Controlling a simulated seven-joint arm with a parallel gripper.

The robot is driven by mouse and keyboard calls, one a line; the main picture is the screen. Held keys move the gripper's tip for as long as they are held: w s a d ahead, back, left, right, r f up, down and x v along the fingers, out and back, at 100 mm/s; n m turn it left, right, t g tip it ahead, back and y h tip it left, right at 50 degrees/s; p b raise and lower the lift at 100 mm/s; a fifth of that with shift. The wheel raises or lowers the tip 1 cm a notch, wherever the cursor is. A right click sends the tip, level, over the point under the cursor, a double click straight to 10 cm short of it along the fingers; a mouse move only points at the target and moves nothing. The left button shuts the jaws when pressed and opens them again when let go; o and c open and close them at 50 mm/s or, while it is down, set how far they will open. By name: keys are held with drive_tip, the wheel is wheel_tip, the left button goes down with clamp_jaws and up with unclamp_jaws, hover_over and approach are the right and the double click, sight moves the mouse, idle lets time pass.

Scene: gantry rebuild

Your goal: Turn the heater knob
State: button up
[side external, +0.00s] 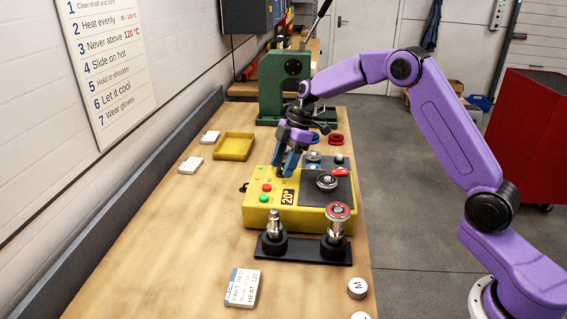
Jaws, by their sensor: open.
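The yellow heater (315,217) stands on the bench. I cannot tell whether the fingertips touch the heater.
A black stand (306,248) with two posts is in front of the heater; one post carries a red-rimmed ring (338,211). A yellow tray (234,147) lies behind left, and a green press (284,85) stands at the back. The bench's left side is mostly clear.

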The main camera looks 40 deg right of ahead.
drive_tip(key=shift+f, duration=0.15)
drive_tip(key=c, duration=1)
